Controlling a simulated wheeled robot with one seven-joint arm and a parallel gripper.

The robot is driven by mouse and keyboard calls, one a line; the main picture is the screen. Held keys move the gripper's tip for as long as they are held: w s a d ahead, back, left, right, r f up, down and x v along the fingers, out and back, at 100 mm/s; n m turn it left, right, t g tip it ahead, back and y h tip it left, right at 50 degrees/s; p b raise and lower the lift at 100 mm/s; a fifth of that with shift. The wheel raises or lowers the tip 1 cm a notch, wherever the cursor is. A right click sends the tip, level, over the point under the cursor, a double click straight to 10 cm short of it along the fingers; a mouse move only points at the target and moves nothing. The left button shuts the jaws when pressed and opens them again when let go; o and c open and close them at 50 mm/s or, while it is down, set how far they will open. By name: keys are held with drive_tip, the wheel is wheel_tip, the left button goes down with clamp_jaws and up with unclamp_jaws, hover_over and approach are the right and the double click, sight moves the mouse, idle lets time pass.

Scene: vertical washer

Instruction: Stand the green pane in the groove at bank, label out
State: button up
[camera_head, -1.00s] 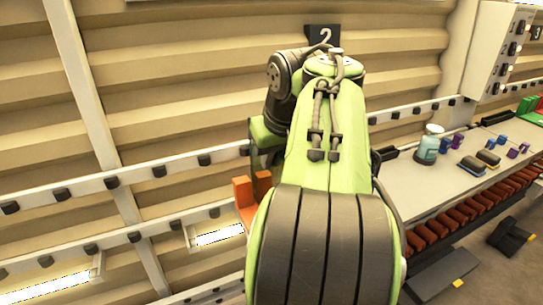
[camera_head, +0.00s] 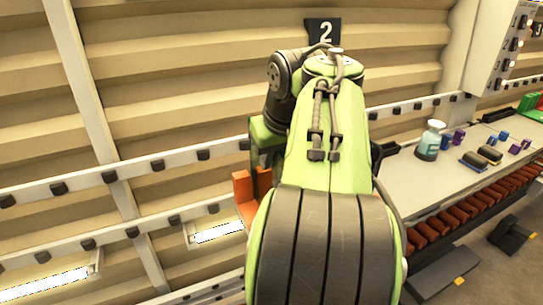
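My green and grey arm fills the middle of the head view, and my gripper is hidden behind it or out of frame. No green pane can be made out for certain. A green object (camera_head: 530,102) stands at the far right end of the bench, too small to tell what it is. Two upright orange pieces (camera_head: 243,187) show just left of my arm, partly hidden by it. I cannot tell whether they form a groove. No label is readable apart from a dark sign with a 2 (camera_head: 322,32) on the wall behind my arm.
A grey bench (camera_head: 405,172) runs along the right, with a row of orange-red blocks (camera_head: 465,212) on its front. On it stand a teal bottle (camera_head: 428,142) and small blue, purple and dark items. White rails (camera_head: 108,177) cross the ribbed wall. A control box (camera_head: 500,40) hangs upper right.

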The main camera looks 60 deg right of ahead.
drive_tip(key=o, duration=0.4)
drive_tip(key=p+v, duration=1)
drive_tip(key=v, duration=0.5)
drive_tip(key=shift+s+a+r+p, duration=0.15)
drive_tip(key=shift+r+p, duration=0.2)
